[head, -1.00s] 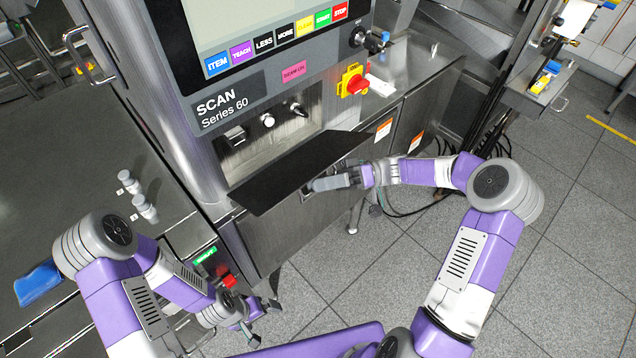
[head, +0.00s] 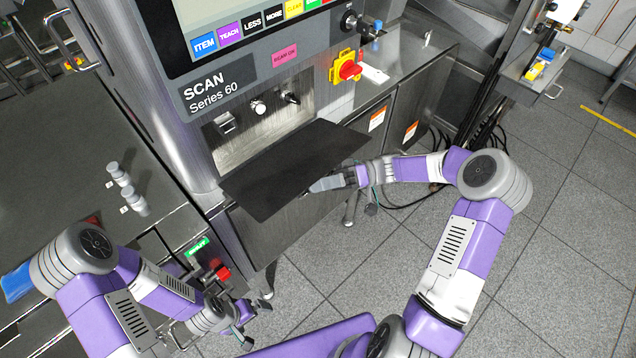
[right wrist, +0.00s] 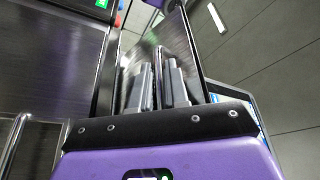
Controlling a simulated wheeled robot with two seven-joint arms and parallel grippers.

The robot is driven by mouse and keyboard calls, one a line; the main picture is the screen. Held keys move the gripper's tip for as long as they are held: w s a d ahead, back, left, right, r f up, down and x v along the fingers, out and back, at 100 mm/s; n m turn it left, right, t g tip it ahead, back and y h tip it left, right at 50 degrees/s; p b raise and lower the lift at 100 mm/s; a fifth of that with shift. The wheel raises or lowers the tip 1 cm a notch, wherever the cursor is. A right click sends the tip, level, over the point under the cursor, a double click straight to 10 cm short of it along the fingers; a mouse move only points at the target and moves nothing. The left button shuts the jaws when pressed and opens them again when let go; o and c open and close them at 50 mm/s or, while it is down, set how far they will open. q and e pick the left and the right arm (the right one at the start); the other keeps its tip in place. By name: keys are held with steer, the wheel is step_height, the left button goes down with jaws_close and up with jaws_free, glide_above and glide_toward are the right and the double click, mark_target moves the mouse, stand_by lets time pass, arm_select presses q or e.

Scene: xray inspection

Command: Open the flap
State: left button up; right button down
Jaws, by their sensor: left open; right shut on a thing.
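The flap (head: 295,168) is a dark flat panel at the front of the grey SCAN Series 60 machine (head: 215,88). It sticks out from below the recess with the knobs, so the recess is exposed. My right gripper (head: 318,187) is shut on the flap's outer edge, near its right part. In the right wrist view its two grey fingers (right wrist: 160,88) stand on either side of a thin edge. My left gripper (head: 257,318) is open and empty, low beside the machine, away from the flap.
A yellow and red switch (head: 346,68) sits on the machine front, right of the recess. A red knob (head: 222,272) and a green label are near my left arm. Dark cables hang behind my right arm. The tiled floor in front is clear.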

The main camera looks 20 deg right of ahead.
steer(key=c, duration=1.2)
jaws_free()
steer(key=shift+w, duration=0.1)
steer(key=s+v, duration=0.1)
steer(key=v, duration=0.6)
steer(key=shift+w+d+p, duration=0.25)
steer(key=shift+w+p, duration=0.1)
steer(key=shift+w, duration=0.1)
steer(key=shift+f, duration=0.1)
